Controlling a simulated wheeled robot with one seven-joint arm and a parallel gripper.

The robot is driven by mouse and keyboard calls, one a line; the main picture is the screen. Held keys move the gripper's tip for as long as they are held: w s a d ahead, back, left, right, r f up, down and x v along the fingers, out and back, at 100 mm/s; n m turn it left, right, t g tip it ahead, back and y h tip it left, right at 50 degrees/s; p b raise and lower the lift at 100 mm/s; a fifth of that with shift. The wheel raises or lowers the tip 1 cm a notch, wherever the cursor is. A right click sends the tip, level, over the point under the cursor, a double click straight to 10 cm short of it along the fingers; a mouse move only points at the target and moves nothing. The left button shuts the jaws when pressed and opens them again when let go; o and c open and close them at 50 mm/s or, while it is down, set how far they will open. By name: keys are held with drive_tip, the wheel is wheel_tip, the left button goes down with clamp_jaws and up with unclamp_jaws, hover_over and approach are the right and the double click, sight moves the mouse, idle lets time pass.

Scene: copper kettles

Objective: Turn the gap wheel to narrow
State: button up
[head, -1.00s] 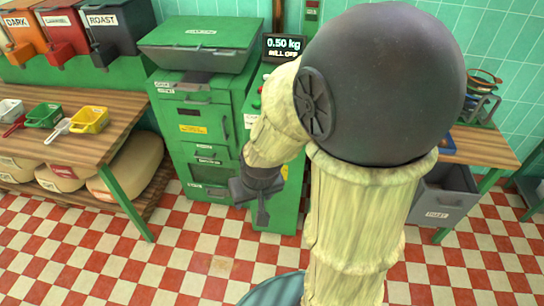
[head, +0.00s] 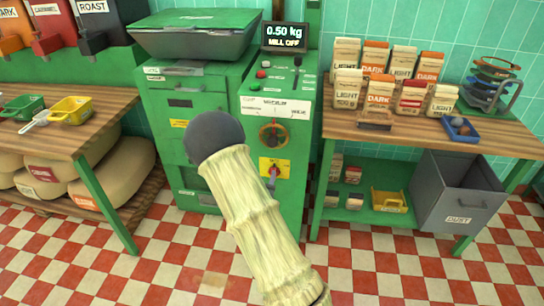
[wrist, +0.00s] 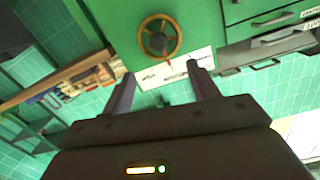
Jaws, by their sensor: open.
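The gap wheel (head: 273,133) is a small brass-rimmed wheel with a dark hub on the front of the green mill (head: 225,120), below a white label plate. In the wrist view the gap wheel (wrist: 176,45) appears upside down, beyond my fingertips, with a red pointer mark on the white plate. My gripper (wrist: 160,74) is open and empty, its two fingers apart and short of the wheel, nothing between them. In the head view the gripper itself is hidden; only my arm shows in front of the mill. The plate's lettering is too small to read.
A display (head: 286,37) reads 0.50 kg, MILL OFF. A shelf table (head: 420,134) with bags stands right, a wooden table (head: 95,130) with scoops left. A grey bin (head: 458,196) stands lower right.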

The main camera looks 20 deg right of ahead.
sight(272, 143)
drive_tip(key=shift+d+f+t+h, duration=0.15)
drive_tip(key=shift+f+t+h, duration=0.15)
drive_tip(key=shift+h, duration=0.1)
drive_tip(key=x, duration=1.7)
drive_tip(key=shift+w, duration=0.15)
drive_tip(key=shift+d, duration=0.1)
clamp_jaws()
